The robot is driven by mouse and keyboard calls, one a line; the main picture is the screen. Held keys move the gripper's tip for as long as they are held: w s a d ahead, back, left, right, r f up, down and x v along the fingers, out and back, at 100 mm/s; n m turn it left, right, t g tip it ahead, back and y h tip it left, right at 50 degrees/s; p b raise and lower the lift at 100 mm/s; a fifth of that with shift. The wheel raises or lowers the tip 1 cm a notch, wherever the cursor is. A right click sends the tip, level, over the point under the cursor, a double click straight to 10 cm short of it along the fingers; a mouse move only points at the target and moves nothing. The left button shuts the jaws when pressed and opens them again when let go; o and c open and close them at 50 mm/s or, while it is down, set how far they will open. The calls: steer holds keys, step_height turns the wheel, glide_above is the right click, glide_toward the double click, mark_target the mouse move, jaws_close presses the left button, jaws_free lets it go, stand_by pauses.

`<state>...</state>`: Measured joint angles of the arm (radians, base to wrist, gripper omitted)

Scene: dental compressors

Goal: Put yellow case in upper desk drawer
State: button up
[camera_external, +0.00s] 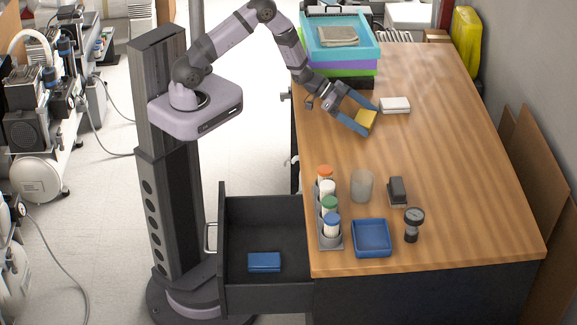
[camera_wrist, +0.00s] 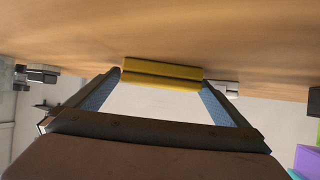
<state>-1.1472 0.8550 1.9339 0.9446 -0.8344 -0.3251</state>
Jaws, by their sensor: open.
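The yellow case (camera_external: 367,117) lies on the wooden desk near its left side, and it also shows in the wrist view (camera_wrist: 162,73). My gripper (camera_external: 369,121) reaches down to it from the upper left. Its blue-padded fingers are open, with their tips at the two ends of the case; in the wrist view the fingertips (camera_wrist: 160,80) frame it closely. I cannot tell whether they touch it. The desk drawer (camera_external: 268,218) just below the desktop is pulled out at the front left. A blue case (camera_external: 264,262) lies inside it, with bare floor around it.
A white box (camera_external: 395,105) lies close to the right of the yellow case. Stacked coloured trays (camera_external: 340,55) stand behind. Capped bottles in a rack (camera_external: 329,214), a cup (camera_external: 362,186), a blue tray (camera_external: 372,238), a dark block (camera_external: 397,191) and a gauge (camera_external: 413,222) stand near the front.

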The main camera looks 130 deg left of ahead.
mark_target(364, 118)
steer(key=c, duration=1.3)
steer(key=shift+o, duration=0.2)
steer(key=shift+r, duration=5)
